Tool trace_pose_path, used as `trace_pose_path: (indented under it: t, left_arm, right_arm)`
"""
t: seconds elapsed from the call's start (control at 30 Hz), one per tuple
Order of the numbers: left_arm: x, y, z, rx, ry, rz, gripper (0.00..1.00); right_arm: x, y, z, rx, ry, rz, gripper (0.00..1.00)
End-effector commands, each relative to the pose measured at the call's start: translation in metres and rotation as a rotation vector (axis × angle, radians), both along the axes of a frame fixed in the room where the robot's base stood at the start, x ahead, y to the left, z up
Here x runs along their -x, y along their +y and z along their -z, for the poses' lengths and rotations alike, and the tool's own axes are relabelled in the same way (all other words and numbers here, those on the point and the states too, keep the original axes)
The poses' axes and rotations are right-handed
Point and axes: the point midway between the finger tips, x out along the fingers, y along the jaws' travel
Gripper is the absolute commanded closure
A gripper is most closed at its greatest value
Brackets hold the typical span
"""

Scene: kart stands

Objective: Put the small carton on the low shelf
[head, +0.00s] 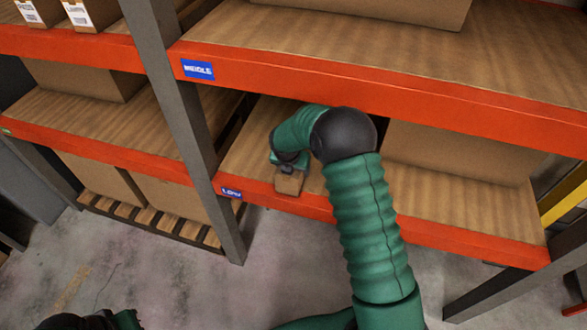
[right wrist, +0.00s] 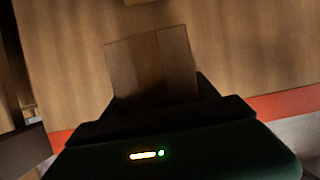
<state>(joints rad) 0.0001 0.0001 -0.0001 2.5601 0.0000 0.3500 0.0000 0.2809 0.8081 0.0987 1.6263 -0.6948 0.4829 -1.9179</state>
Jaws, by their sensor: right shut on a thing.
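The small carton (head: 289,182) is a little brown box at the front edge of the low shelf (head: 245,155), just right of the blue LOW label. My right gripper (head: 288,166) reaches in over that edge and is shut on the carton. In the right wrist view the carton (right wrist: 152,65) shows between the dark fingers (right wrist: 155,100), with the wooden shelf board (right wrist: 60,50) behind it. I cannot tell whether the carton touches the board. My left gripper does not clearly show; only a dark part of my body is at the bottom left.
A large carton (head: 455,150) stands on the low shelf to the right. The orange middle-shelf beam (head: 400,92) runs above my arm, and a grey upright (head: 185,125) stands to the left. Bare board lies around the small carton.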

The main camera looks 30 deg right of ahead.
Motion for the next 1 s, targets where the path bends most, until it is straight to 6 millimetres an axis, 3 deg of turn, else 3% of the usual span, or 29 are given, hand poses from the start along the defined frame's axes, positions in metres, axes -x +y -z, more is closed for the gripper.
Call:
trace_pose_path:
  t: [0.07, 0.1, 0.23, 0.5, 0.63, 1.0]
  left_arm:
    - [0.000, 0.000, 0.000, 0.000, 0.000, 0.000, 1.00]
    - [0.000, 0.000, 0.000, 0.000, 0.000, 0.000, 1.00]
    - [0.000, 0.000, 0.000, 0.000, 0.000, 0.000, 1.00]
    - [0.000, 0.000, 0.000, 0.000, 0.000, 0.000, 1.00]
    - [0.000, 0.000, -0.002, 0.000, 0.000, 0.000, 1.00]
    - [0.000, 0.000, -0.013, 0.000, 0.000, 0.000, 1.00]
  right_arm:
    - [0.000, 0.000, 0.000, 0.000, -0.002, 0.001, 0.98]
    - [0.000, 0.000, 0.000, 0.000, 0.000, 0.001, 0.27]
    - [0.000, 0.000, 0.000, 0.000, 0.000, 0.001, 0.10]
    - [0.000, 0.000, 0.000, 0.000, 0.000, 0.001, 0.10]
    - [0.001, 0.003, -0.011, 0.000, -0.003, 0.000, 0.10]
    - [0.024, 0.029, -0.094, 0.000, -0.004, 0.002, 0.10]
